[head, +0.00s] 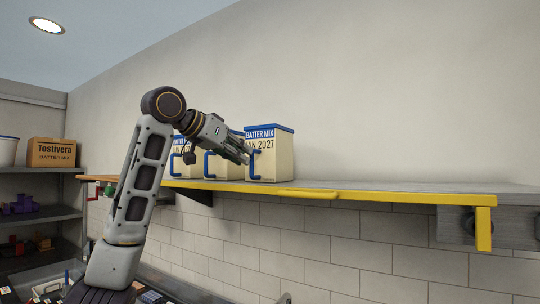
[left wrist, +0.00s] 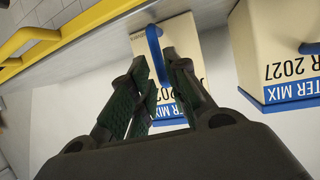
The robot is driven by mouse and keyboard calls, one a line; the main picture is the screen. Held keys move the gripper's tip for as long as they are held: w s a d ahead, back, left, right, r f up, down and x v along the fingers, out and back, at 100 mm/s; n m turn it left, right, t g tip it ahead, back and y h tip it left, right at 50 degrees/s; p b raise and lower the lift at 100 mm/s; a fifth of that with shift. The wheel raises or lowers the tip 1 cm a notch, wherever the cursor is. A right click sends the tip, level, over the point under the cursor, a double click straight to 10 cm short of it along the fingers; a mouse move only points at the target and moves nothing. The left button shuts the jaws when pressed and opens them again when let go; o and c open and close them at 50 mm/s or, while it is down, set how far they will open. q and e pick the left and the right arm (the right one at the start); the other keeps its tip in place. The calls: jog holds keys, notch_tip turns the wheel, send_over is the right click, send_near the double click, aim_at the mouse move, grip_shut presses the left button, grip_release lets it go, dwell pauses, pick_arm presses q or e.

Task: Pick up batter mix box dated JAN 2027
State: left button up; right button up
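The batter mix box dated JAN 2027 (head: 271,165) stands upright on the shelf, rightmost of three cream boxes with blue lids. In the left wrist view this box (left wrist: 195,60) appears upside down, its date partly covered by my fingers. Its blue handle (left wrist: 153,45) lies between my left fingertips. My left gripper (head: 247,155) is at this handle in the head view, with its fingertips close together. I cannot tell whether they press on the handle. My right gripper is not in view.
The middle box (head: 220,165) stands close by on the left; it shows in the wrist view (left wrist: 270,55) with a 2027 date. The leftmost box (head: 178,162) is partly behind my arm. The yellow-edged shelf (head: 400,195) is clear to the right. A Tostivera carton (head: 50,152) stands far left.

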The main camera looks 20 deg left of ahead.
aim_at(252, 175)
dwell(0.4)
pick_arm(q)
jog(key=shift+p+x, duration=0.5)
jog(key=shift+x, duration=0.45)
jog(key=shift+p+x, duration=0.5)
jog(key=shift+x, duration=1.1)
jog(key=shift+f, duration=0.15)
grip_shut()
